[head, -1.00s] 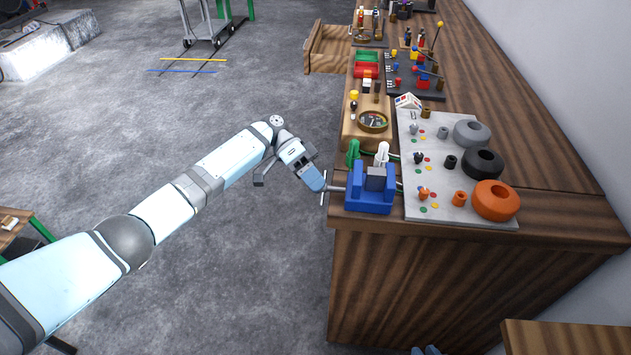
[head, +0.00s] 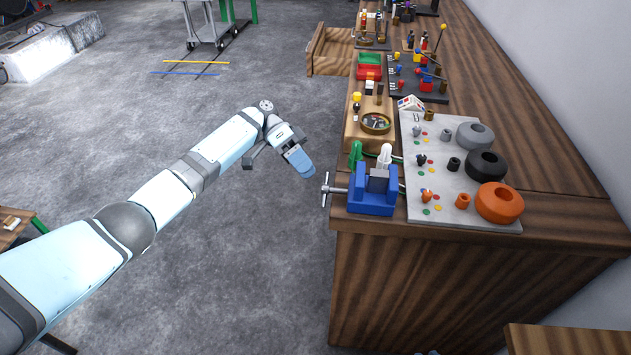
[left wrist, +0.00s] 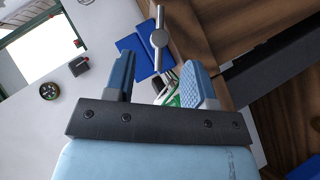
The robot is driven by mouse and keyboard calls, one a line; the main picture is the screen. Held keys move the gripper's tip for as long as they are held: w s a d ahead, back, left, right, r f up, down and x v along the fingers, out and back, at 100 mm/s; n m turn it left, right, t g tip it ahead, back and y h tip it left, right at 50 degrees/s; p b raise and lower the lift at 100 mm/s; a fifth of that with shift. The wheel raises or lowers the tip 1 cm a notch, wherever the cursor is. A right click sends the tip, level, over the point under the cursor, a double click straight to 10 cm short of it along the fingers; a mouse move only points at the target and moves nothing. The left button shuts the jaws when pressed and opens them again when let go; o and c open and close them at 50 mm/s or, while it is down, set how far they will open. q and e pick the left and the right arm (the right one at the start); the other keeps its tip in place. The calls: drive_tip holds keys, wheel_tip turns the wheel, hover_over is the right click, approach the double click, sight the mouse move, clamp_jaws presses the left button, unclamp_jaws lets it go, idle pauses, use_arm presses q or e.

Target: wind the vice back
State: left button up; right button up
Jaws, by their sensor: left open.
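The blue vice (head: 372,203) sits at the near left corner of the wooden bench. Its screw and grey cross handle (head: 325,189) stick out left past the bench edge. In the left wrist view the handle (left wrist: 160,38) shows ahead of the fingertips, with part of the blue vice (left wrist: 132,44) behind it. My left gripper (head: 277,164) is open and empty, left of the handle and apart from it. Its two blue-padded fingers also show in the left wrist view (left wrist: 160,80), with a gap between them. My right gripper is not in view.
A grey board (head: 456,214) with orange, black and grey rings lies right of the vice. Green and white clips (head: 385,155) stand just behind the vice. A wooden tray (head: 351,133) with small parts is farther back.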

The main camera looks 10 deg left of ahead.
use_arm(q)
drive_tip(key=b+v, duration=0.1)
drive_tip(key=v, duration=0.7)
drive_tip(key=shift+a, duration=0.2)
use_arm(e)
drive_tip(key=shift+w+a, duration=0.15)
use_arm(q)
drive_tip(key=shift+w, duration=0.15)
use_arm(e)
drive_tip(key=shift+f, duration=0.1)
use_arm(q)
drive_tip(key=shift+r, duration=0.1)
